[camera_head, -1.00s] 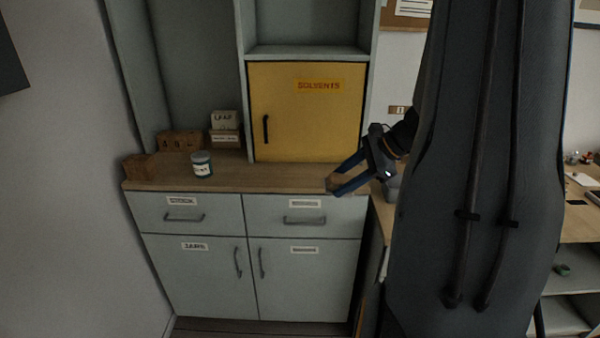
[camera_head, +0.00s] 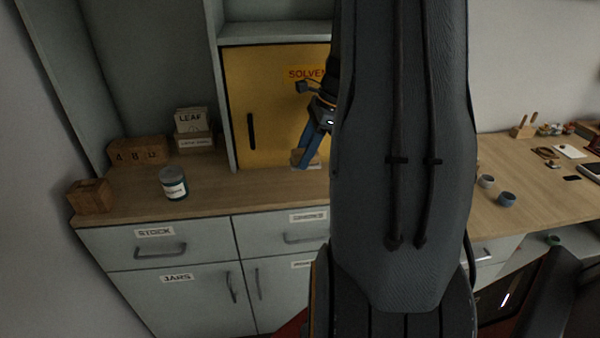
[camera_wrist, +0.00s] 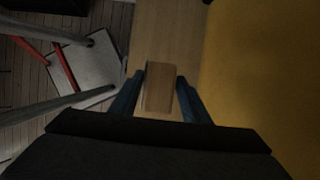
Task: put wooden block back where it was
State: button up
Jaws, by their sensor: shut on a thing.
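My gripper (camera_head: 308,160) is shut on a wooden block (camera_wrist: 159,88), a plain light-brown piece between its blue fingers in the wrist view. In the head view the block (camera_head: 304,157) shows small at the fingertips, in front of the yellow solvents door (camera_head: 270,115) and over the right part of the cabinet's wooden counter (camera_head: 235,190). I cannot tell its exact height above the counter.
The counter between jar and gripper is clear. My arm hides the middle right. A desk (camera_head: 525,170) with small cups stands at the right.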

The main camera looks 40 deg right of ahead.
jog(key=shift+f+p, duration=0.75)
jog(key=shift+f, duration=2.75)
jog(key=o, duration=1.1)
jog(key=b+v, duration=0.2)
jog(key=v, duration=1)
jog(key=s+a+f+n+h, duration=0.1)
jog(key=s+a+n, duration=0.1)
jog(key=a+n, duration=0.6)
jog(key=s+a+f+n+h, duration=0.1)
jog(key=s+a+f+n, duration=0.1)
jog(key=a+n, duration=0.6)
jog(key=s+a+f+n+h, duration=0.2)
jog(key=a+n, duration=0.6)
jog(key=a, duration=0.8)
jog(key=shift+s+a+g, duration=0.2)
jog(key=shift+s+g, duration=0.2)
jog(key=shift+s, duration=0.1)
